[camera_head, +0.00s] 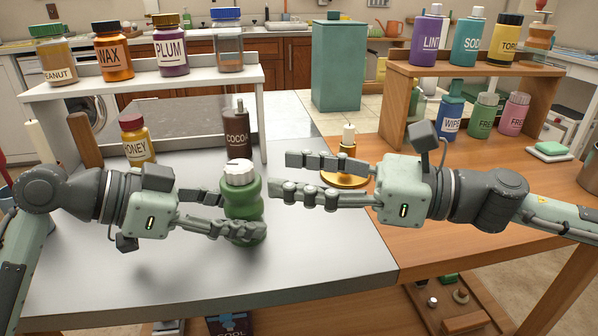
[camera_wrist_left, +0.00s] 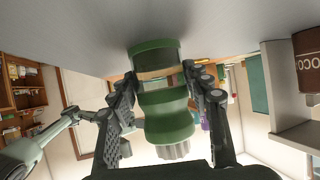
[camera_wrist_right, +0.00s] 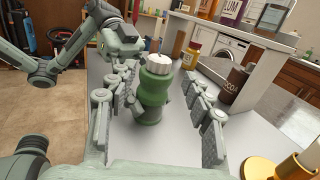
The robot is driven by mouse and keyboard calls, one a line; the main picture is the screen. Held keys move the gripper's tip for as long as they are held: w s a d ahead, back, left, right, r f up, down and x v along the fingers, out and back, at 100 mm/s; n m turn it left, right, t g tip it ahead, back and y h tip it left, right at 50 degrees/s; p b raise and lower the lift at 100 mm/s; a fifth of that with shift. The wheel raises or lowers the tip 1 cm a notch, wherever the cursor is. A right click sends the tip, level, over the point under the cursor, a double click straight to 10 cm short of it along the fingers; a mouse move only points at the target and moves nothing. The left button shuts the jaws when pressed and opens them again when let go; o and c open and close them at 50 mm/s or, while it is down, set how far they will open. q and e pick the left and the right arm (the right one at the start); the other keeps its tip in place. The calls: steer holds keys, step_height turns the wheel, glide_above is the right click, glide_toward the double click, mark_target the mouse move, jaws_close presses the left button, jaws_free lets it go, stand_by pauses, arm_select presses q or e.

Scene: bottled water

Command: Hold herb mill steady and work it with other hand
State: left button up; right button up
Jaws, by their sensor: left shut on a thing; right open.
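The herb mill (camera_head: 243,198) is a green waisted bottle shape with a white ridged cap, upright on the grey tabletop. My left gripper (camera_head: 238,212) is shut on its lower body from the left. In the left wrist view the mill (camera_wrist_left: 165,115) appears upside down with a finger on each side. My right gripper (camera_head: 287,176) is open just right of the mill, at about the height of its cap. In the right wrist view the mill (camera_wrist_right: 154,90) lies ahead, between the spread fingers, apart from them. The cap (camera_wrist_right: 159,62) is uncovered.
A brown cocoa bottle (camera_head: 237,135) and a yellow honey jar (camera_head: 136,140) stand behind the mill, by a white shelf (camera_head: 205,81) of jars. A candle on a gold holder (camera_head: 346,172) stands behind my right gripper. The grey tabletop (camera_head: 210,285) in front is clear.

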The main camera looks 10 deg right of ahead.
steer(key=shift+o, duration=0.2)
steer(key=a+r+m+g+h, duration=0.3)
steer(key=a+g, duration=0.3)
steer(key=a, duration=0.1)
steer(key=a+r+m+g+h, duration=0.2)
steer(key=a+r+m+g, duration=0.1)
steer(key=a+g, duration=0.3)
steer(key=m+t+h, duration=0.4)
steer(key=m+h, duration=0.8)
glide_toward(239, 165)
steer(key=shift+y, duration=0.3)
steer(key=f, duration=0.8)
steer(key=shift+s+d+f, duration=0.1)
steer(key=shift+d+f, duration=0.1)
steer(key=shift+f, duration=0.15)
steer(key=shift+c, duration=0.4)
